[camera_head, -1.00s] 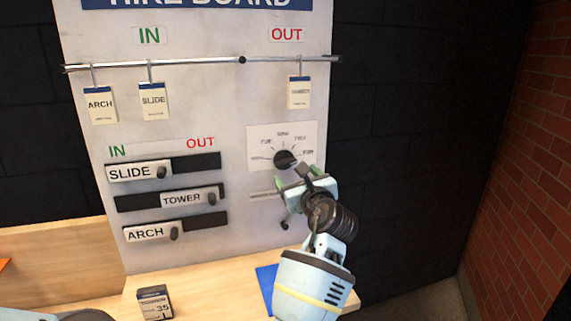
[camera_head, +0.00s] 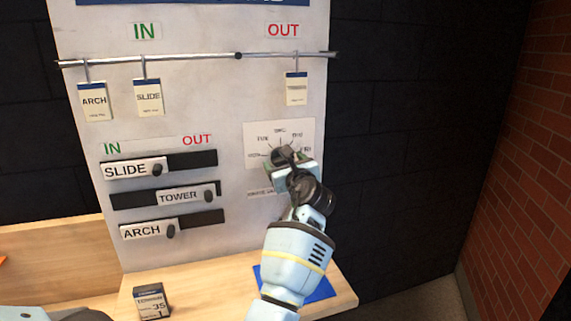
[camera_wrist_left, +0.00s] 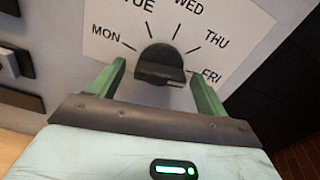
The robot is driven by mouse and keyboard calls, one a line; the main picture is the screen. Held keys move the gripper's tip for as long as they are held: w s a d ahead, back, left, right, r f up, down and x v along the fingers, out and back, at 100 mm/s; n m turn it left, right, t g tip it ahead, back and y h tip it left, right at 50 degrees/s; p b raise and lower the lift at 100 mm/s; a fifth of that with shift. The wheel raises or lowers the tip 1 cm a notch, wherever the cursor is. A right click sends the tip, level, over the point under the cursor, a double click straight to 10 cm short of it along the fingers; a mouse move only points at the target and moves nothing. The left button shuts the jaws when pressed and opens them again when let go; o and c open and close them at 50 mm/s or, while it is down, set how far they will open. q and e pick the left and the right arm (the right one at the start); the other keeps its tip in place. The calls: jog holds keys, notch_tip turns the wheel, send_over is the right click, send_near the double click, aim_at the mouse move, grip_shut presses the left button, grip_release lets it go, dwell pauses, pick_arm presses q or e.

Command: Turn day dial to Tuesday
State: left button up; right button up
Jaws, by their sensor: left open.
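The day dial is a black knob (camera_wrist_left: 160,64) on a white card (camera_wrist_left: 105,22) with the day names MON, TUE, WED, THU and FRI in an arc. The knob's bar appears to point toward FRI, at the right. In the head view the card (camera_head: 305,130) is on the upright board, and the knob is largely covered by my gripper. My left gripper (camera_head: 290,160) is at the dial. In the left wrist view its green fingers (camera_wrist_left: 157,70) are open, one on each side of the knob, with gaps visible. My right gripper is not in view.
The white board (camera_head: 205,115) carries sliders marked SLIDE (camera_head: 125,170), TOWER (camera_head: 178,197) and ARCH (camera_head: 142,231), left of the dial. Tags hang on a rail (camera_head: 190,60) above.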

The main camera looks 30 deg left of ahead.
pick_arm(q)
jog(key=c, duration=1)
